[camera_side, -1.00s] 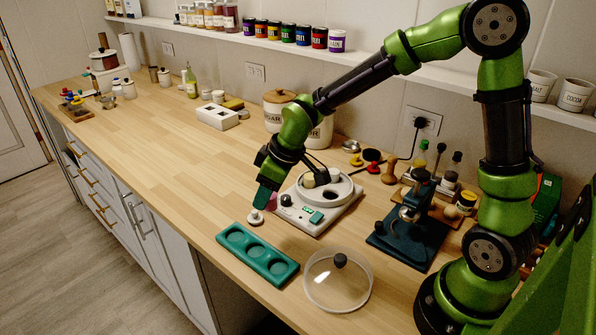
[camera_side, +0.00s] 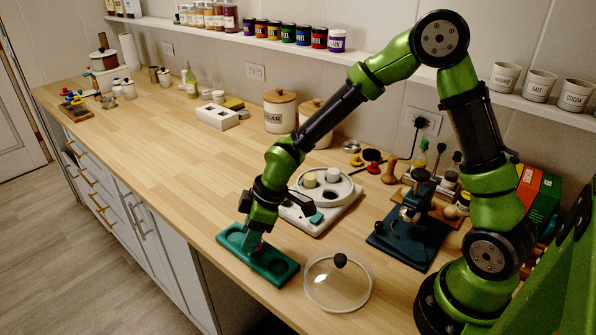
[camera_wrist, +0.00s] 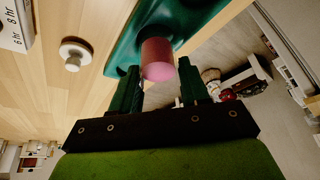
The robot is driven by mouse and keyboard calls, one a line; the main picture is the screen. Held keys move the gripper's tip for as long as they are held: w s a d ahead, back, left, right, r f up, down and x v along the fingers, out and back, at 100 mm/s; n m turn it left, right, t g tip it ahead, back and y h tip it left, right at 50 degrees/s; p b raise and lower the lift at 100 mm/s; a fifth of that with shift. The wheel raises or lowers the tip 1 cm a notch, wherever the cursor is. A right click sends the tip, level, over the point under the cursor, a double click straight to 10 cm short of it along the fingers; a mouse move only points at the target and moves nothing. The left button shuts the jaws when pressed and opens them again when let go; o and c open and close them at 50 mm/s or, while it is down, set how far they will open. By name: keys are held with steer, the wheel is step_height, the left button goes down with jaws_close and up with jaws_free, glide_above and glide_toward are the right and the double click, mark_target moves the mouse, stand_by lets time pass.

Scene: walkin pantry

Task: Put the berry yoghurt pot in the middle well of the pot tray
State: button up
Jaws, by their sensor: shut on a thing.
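The berry yoghurt pot (camera_wrist: 158,58) is pink and shows between my gripper's fingers in the wrist view. My gripper (camera_wrist: 160,84) is shut on it, and the pot's far end is over the pot tray. In the side view my gripper (camera_side: 254,236) points down at the middle of the teal pot tray (camera_side: 284,278) and covers most of the pot. The tray's right well is clear and empty. The tray also shows in the wrist view (camera_wrist: 128,45). I cannot tell whether the pot's base touches the floor of the middle well.
The white yoghurt maker (camera_side: 322,222) with light pots in its ring stands behind the tray. A clear dome lid (camera_side: 325,292) lies to the tray's right. A small white knobbed disc (camera_wrist: 75,53) lies beside the tray.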

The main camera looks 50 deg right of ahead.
steer(key=shift+f, duration=0.8)
steer(key=shift+f, duration=0.15)
steer(key=o, duration=1.1)
